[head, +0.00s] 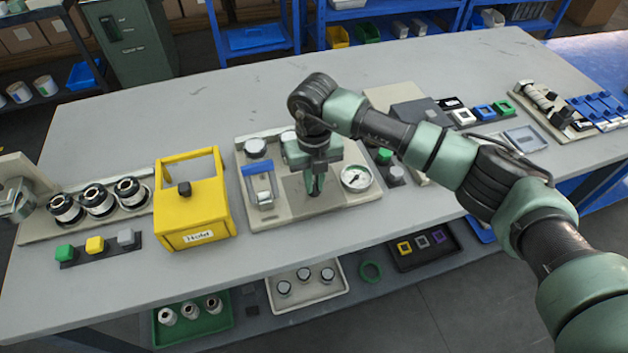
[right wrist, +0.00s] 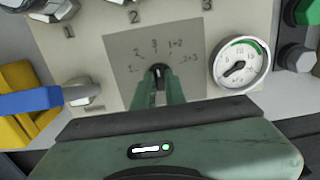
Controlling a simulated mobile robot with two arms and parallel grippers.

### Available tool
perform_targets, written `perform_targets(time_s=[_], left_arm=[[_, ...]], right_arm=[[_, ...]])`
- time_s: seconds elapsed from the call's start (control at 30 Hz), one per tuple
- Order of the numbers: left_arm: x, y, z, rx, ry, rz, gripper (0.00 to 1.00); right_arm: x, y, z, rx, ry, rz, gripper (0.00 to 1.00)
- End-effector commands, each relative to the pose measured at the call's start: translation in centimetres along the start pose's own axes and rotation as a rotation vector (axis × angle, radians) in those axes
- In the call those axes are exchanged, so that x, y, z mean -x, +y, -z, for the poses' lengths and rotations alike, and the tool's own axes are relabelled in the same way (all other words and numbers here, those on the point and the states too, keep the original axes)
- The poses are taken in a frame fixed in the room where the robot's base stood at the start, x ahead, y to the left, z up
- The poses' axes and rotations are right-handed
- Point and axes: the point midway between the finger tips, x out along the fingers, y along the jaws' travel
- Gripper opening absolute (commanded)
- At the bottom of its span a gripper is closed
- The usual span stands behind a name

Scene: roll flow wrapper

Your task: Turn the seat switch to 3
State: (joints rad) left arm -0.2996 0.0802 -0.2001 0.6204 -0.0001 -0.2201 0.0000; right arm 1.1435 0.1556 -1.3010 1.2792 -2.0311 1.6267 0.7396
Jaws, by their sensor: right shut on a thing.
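The switch plate (head: 335,190) is a grey square on the beige station panel (head: 325,214) at the middle of the bench. In the right wrist view the plate (right wrist: 125,50) carries the marks 1, 2, 3, 1+2 and 2+3 in an arc. A small dark switch knob (right wrist: 158,70) sits below the 3 mark. My right gripper (head: 315,192) points down onto the plate. Its fingers (right wrist: 160,88) are shut on the knob from both sides. The fingers hide part of the knob, and I cannot tell exactly which mark it points to. My left gripper is not in view.
A round gauge (right wrist: 240,64) stands close to the right of the plate. A blue-handled clamp (head: 260,180) is to its left. A yellow box frame (head: 195,210) stands farther left. Green and grey buttons (head: 384,156) lie right of the panel. The bench's back left (head: 130,125) is clear.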

Motion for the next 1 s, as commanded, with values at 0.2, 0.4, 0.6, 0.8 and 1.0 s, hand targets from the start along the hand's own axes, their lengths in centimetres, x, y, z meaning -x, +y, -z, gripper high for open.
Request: perform_targets(time_s=[0.2, 0.4, 0.6, 0.8, 1.0], left_arm=[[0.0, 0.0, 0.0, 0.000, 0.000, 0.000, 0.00], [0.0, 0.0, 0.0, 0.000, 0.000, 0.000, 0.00], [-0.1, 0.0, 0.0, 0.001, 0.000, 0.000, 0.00], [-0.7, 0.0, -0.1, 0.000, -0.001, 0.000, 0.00], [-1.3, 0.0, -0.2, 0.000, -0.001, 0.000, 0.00]], right_arm=[[0.2, 0.0, -0.1, 0.000, -0.004, 0.000, 0.23], [0.1, 0.0, -0.1, 0.000, -0.002, 0.000, 0.34], [0.3, 0.0, -0.1, 0.001, -0.002, 0.000, 0.34], [3.0, 0.0, -0.1, 0.002, -0.006, 0.001, 0.34], [6.3, 0.0, -0.2, 0.001, -0.005, 0.000, 0.34]])
